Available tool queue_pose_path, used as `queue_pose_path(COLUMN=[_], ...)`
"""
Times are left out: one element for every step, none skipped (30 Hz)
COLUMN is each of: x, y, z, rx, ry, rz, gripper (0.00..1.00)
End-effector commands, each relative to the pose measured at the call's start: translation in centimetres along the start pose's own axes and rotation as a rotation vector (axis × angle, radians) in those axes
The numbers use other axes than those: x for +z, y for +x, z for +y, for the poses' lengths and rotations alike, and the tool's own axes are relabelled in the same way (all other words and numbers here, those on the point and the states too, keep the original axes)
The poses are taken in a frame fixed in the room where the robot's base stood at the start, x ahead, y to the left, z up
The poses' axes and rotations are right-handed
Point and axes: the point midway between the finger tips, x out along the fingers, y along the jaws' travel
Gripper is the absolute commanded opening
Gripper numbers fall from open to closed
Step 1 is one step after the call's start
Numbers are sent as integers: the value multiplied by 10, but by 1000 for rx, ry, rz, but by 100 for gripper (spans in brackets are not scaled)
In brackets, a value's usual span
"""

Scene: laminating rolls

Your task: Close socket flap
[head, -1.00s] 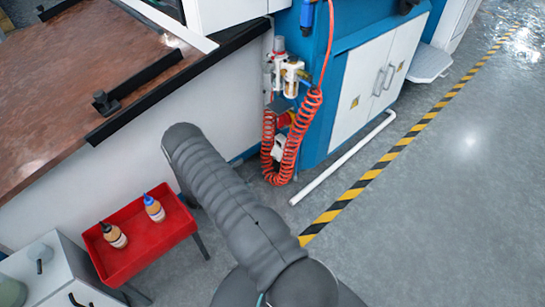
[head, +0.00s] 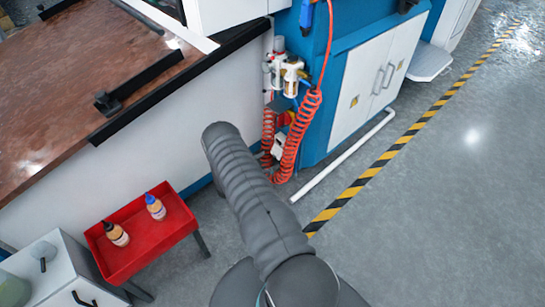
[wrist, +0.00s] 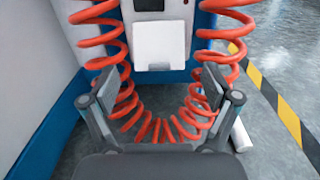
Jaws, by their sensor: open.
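In the wrist view a pale square flap (wrist: 159,46) shows on the front of a light grey socket box, straight ahead and just above the middle of my gripper (wrist: 157,88). A dark recess shows above the flap at the picture's top edge. I cannot tell the flap's exact angle. My gripper is open and empty, its two fingers apart to the left and right below the flap, with no visible contact. In the head view the white socket box (head: 280,146) is partly hidden behind a red coiled hose, and my gripper is hidden behind my arm.
The red coiled hose (wrist: 155,128) loops around both sides of the box and below it, close to my fingers. A blue cabinet (head: 318,120) stands to the right. A white floor pipe (head: 345,155) and red tray (head: 150,245) are nearby. Open floor lies right of the striped line.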

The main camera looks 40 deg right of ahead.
Motion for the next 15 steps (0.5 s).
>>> queue_pose_path(x=[0,0,0,0,0,0,0,0,0,0,0,0,0,0,0], y=[7,10,14,16,18,20,22,23,24,24,24,24,24,24,24], z=[0,0,0,0,0,0,0,0,0,0,0,0,0,0,0], rx=[-2,-2,-2,-1,0,0,0,0,0,0,0,0,0,0,0], ry=[1,2,2,2,2,1,1,1,1,1,1,1,1,1,1], rz=[0,0,0,0,0,0,0,0,1,1,1,1,1,1,0], gripper=[88,88,88,88,88,88,88,88,88,88,88,88,88,88,88])
